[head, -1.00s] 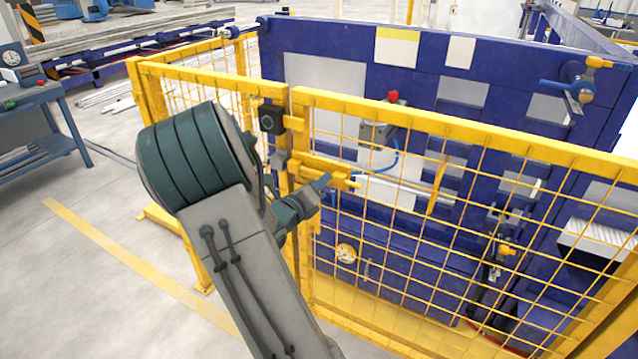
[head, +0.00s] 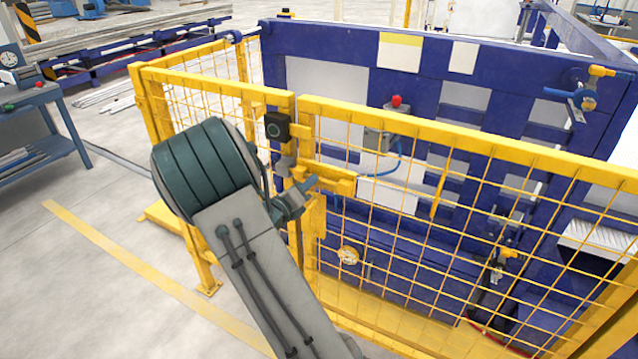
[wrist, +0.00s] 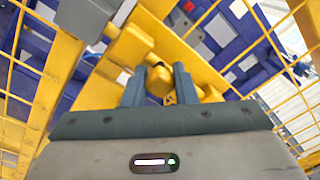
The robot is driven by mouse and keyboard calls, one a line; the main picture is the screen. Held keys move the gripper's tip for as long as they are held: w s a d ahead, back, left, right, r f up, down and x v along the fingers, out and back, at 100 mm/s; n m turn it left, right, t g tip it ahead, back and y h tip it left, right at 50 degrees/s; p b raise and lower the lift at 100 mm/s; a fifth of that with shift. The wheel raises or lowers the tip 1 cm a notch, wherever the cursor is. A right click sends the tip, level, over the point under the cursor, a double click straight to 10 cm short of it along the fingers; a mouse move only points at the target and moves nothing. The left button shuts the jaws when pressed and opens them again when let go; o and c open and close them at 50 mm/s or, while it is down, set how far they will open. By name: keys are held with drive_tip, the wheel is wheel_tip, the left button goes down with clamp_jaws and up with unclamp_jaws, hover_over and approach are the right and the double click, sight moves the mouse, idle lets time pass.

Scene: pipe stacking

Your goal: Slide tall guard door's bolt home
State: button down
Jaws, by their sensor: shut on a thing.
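The tall guard door (head: 470,150) is a yellow mesh panel that stands in line with the yellow fence post on its left. Its yellow bolt (head: 326,178) lies level near the top of the door's left edge. My gripper (head: 307,186) is at the bolt. In the wrist view, the two blue-grey fingers of my gripper (wrist: 160,85) are shut on the bolt's yellow knob (wrist: 159,80). The far end of the bolt at the post is partly hidden by my arm in the head view, so I cannot tell how deep it sits.
A black switch box (head: 277,125) is on the post just above the bolt. A blue machine (head: 330,80) with a red button (head: 396,101) stands behind the mesh. A blue workbench (head: 35,130) is at the far left.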

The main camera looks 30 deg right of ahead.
drive_tip(key=shift+w+a+r, duration=0.1)
drive_tip(key=shift+w+r, duration=0.1)
drive_tip(key=shift+w, duration=0.05)
drive_tip(key=c, duration=1.2)
unclamp_jaws()
drive_tip(key=shift+a, duration=0.1)
drive_tip(key=shift+o, duration=0.2)
drive_tip(key=shift+w+f, duration=0.1)
drive_tip(key=shift+w, duration=0.05)
drive_tip(key=b+v, duration=0.1)
drive_tip(key=v, duration=1.2)
drive_tip(key=shift+s+a+b, duration=0.25)
drive_tip(key=shift+s+b, duration=0.05)
drive_tip(key=shift+b, duration=0.05)
